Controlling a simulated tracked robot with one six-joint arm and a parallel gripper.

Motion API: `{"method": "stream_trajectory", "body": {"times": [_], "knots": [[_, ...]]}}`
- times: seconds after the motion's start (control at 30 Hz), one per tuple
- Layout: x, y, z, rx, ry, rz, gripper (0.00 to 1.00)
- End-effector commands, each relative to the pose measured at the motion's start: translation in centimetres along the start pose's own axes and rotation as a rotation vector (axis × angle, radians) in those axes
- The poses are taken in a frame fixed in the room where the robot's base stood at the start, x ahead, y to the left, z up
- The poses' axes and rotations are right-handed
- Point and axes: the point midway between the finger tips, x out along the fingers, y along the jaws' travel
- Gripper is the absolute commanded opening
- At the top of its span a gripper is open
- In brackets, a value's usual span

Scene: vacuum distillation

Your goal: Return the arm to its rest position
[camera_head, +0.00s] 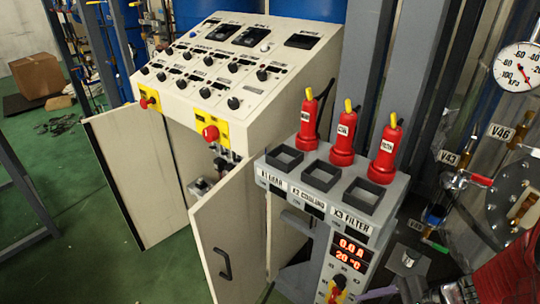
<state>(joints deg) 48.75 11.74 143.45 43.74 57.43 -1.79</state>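I cannot make out my gripper or any part of my arm that I am sure of. A dark and metallic shape at the bottom edge, right of the middle, is cut off and I cannot tell what it is. The white control console (215,75) stands at the centre left with rows of black knobs. Its two cabinet doors stand open, the left door (140,170) and the front door (228,240) with a black handle.
A grey unit (283,180) carries three upright red plugs (343,135) beside square black sockets. Its red display (351,253) is lit. Green floor (75,190) is open at left.

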Motion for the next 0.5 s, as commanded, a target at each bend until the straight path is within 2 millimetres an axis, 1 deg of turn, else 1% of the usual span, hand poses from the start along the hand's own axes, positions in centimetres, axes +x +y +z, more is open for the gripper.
{"method": "stream_trajectory", "body": {"times": [0.1,0.27,0.5], "knots": [[-0.8,0.1,1.0,-0.142,0.058,0.091,0.59],[-2.1,0.2,2.0,-0.319,0.137,0.201,0.59],[-4.4,-0.6,3.4,-0.579,0.264,0.340,0.59]]}}
